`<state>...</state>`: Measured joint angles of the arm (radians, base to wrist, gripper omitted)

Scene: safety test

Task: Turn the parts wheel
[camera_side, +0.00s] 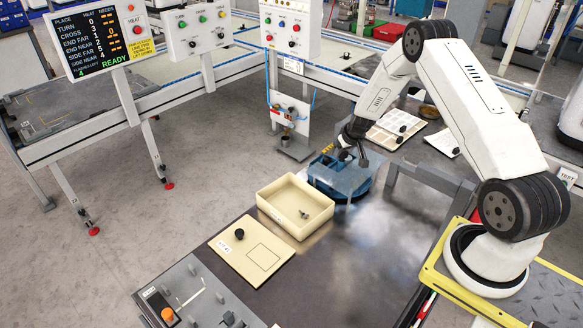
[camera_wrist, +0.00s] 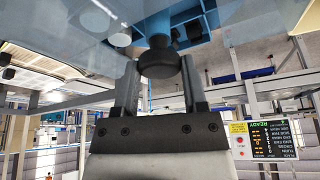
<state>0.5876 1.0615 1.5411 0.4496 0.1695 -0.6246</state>
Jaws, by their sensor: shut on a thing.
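The parts wheel (camera_side: 338,183) is a blue round unit with compartments and a clear-looking cover, on the dark table behind the cream tray. In the wrist view its blue compartments (camera_wrist: 196,30) show at the top. A black knob (camera_wrist: 160,64) on a blue post stands between my fingers. My gripper (camera_side: 350,152) is over the wheel in the side view, pointing down. In the wrist view my gripper (camera_wrist: 160,78) has a finger on each side of the knob and is shut on it. The side view hides the knob behind my gripper.
A cream tray (camera_side: 270,212) with a small dark part stands in front of the wheel. A cream board (camera_side: 252,262) with a black knob lies nearer. A grey control box (camera_side: 196,305) is at the front. A screen (camera_side: 95,40) reads READY. A pale cloudy patch covers the right tabletop.

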